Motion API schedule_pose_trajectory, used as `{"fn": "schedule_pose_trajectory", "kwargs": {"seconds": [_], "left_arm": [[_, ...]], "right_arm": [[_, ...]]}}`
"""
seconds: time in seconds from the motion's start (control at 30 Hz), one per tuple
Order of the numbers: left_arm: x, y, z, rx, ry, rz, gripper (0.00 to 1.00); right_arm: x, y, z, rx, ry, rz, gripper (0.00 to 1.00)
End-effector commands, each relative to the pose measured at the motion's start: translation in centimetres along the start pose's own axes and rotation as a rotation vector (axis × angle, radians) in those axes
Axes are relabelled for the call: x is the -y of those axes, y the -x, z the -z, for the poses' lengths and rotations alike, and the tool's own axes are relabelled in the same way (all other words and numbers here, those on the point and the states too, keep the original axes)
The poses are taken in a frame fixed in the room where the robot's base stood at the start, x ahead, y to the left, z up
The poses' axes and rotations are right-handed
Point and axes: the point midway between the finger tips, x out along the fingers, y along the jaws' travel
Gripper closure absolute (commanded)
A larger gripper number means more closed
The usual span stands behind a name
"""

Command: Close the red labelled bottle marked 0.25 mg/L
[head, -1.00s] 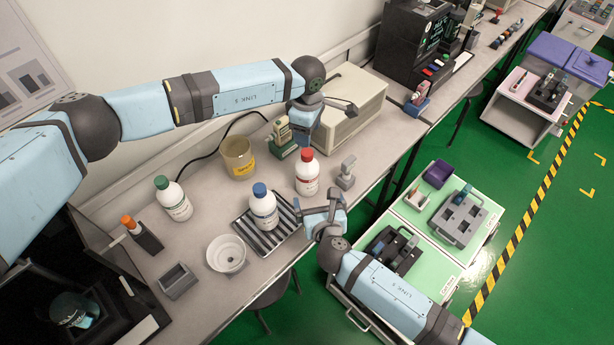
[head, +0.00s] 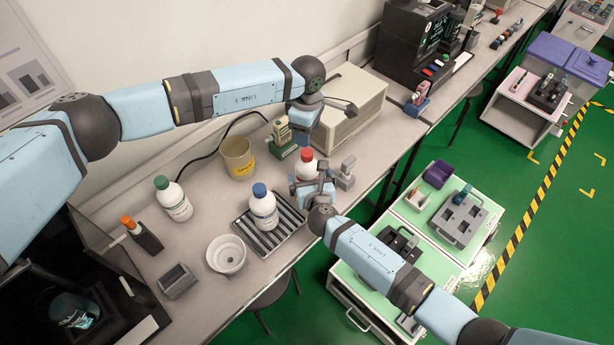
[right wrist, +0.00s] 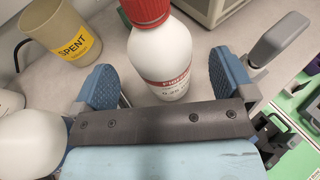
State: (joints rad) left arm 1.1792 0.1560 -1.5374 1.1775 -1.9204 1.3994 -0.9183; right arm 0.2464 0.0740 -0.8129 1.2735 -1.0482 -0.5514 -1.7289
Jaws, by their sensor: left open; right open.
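The red labelled bottle (head: 306,162) stands upright on the bench with a red cap (head: 306,154) on its top. My right gripper (head: 318,180) is open in front of the bottle. Its two blue pads (right wrist: 165,78) are on either side of the bottle's lower body, with gaps. My left gripper (head: 310,112) is open behind the bottle, near the beige box, mostly seen from above.
A blue-capped bottle (head: 263,209) stands on a striped tray (head: 291,228). A green-capped bottle (head: 174,200) is at left. A yellow-labelled SPENT beaker (head: 237,158) stands behind. A grey holder (head: 346,172) stands close right of the red-capped bottle. A white bowl (head: 226,256) is in front.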

Motion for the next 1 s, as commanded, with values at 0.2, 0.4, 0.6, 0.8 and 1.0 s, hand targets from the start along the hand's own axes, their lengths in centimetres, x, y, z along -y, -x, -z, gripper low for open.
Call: {"fn": "schedule_pose_trajectory", "kwargs": {"seconds": [0.2, 0.4, 0.6, 0.8, 1.0], "left_arm": [[0.0, 0.0, 0.0, 0.000, 0.000, 0.000, 0.45], [0.0, 0.0, 0.0, 0.000, 0.000, 0.000, 0.45], [0.0, 0.0, 0.0, 0.000, 0.000, 0.000, 0.45], [0.0, 0.0, 0.0, 0.000, 0.000, 0.000, 0.45], [0.0, 0.0, 0.0, 0.001, 0.000, 0.000, 0.45]], "right_arm": [[0.0, -2.9, 0.0, 0.000, 0.001, 0.001, 0.00], [0.0, -3.8, 0.0, 0.000, -0.001, 0.000, 0.00], [0.0, -3.8, 0.0, 0.000, -0.001, 0.000, 0.00], [0.0, -3.7, 0.0, 0.000, -0.001, 0.000, 0.34], [0.0, -3.7, 0.0, -0.001, -0.001, 0.000, 0.80]]}}
